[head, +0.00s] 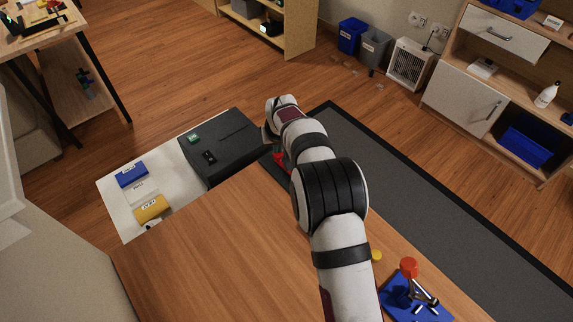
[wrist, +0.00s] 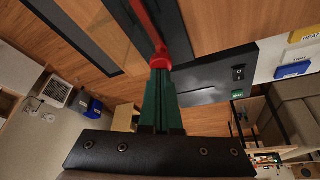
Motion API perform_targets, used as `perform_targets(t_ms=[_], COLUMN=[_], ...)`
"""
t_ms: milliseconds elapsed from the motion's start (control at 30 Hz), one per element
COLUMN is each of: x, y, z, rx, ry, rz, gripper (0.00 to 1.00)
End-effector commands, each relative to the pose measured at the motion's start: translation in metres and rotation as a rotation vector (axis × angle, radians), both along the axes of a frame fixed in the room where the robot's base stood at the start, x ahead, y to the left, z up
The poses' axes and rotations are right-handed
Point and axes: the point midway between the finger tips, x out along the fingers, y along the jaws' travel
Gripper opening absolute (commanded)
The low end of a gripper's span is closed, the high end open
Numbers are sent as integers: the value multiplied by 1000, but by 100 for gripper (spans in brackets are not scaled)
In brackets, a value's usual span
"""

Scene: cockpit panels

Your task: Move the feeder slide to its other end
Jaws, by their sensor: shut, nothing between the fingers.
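A red part, which looks like the feeder slide, has a red knob (wrist: 160,62) and a long red bar (wrist: 146,22) in the wrist view. It lies along a dark strip at the table's edge. In the head view a bit of the red part (head: 280,159) shows beside my arm, which hides the rest. My gripper (wrist: 161,74) has green fingers, shut and empty, with the tips right at the red knob. I cannot tell whether they touch it. In the head view my arm hides most of the gripper.
A dark box (head: 223,155) with a black rocker switch (head: 209,157) and a green button (head: 194,138) stands left of my gripper. Blue and yellow labelled blocks lie on the white panel (head: 112,191). A blue base with a red-knobbed lever (head: 409,267) stands at the right.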

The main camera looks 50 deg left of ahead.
Motion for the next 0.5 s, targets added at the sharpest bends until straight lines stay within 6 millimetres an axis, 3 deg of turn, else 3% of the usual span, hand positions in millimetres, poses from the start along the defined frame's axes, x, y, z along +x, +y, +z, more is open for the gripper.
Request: perform_targets(t_ms=[500], x=[-1], y=[13], z=[-3], rx=[-6], ry=[3], rz=[0], gripper=[0])
